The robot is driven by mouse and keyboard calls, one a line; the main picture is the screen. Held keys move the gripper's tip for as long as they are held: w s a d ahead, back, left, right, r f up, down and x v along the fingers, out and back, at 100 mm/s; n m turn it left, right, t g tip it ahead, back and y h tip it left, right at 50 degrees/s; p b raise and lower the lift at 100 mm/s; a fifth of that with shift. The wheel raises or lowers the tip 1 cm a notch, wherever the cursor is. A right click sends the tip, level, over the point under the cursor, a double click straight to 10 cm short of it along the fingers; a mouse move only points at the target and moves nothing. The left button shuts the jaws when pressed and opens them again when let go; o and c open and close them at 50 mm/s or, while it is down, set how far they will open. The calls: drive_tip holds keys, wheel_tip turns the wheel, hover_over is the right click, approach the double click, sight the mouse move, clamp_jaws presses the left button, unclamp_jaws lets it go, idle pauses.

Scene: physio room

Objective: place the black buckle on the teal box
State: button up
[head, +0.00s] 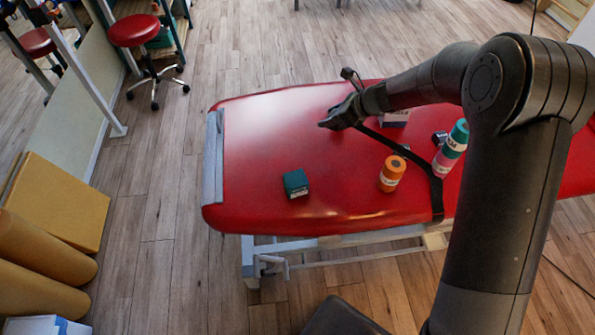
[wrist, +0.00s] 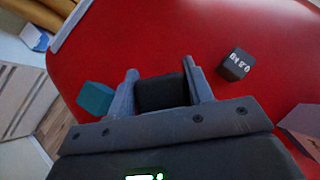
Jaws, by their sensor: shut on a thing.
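The teal box (head: 295,183) sits on the red treatment table, near its front left part. It also shows in the wrist view, left of my gripper (wrist: 161,88). My gripper (head: 342,114) is over the table, behind and to the right of the teal box, apart from it. Its fingers are shut on a dark block-like piece, the black buckle (wrist: 162,93). In the head view the buckle is too small and dark to tell from the gripper. A black strap (head: 400,150) runs from near the gripper to the table's front edge; whether it joins the buckle is unclear.
The red table (head: 255,130) also bears an orange bottle (head: 391,175), a teal-and-pink bottle (head: 450,150), a white box (head: 395,118) and a small dark object (head: 439,138). A dark lettered cube (wrist: 236,65) lies right of my gripper.

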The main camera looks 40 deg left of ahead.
drive_tip(key=s+d+r+n+g+h, duration=0.3)
drive_tip(key=s+d+n+g, duration=0.3)
drive_tip(key=s+d, duration=0.55)
drive_tip(key=n, duration=0.2)
hover_over(292, 178)
drive_tip(key=shift+t, duration=0.3)
drive_tip(key=f, duration=0.6)
drive_tip(key=shift+d+f, duration=0.1)
drive_tip(key=shift+d, duration=0.2)
drive_tip(key=shift+s+a+f, duration=0.15)
drive_tip(key=shift+a+f, duration=0.15)
drive_tip(key=shift+f, duration=1.85)
drive_tip(key=o, duration=1)
drive_tip(key=shift+f, duration=0.15)
drive_tip(key=shift+o, duration=0.2)
drive_tip(key=shift+r, duration=0.25)
drive_tip(key=v, duration=1.2)
drive_tip(key=shift+d+f, duration=0.15)
drive_tip(key=shift+f, duration=0.05)
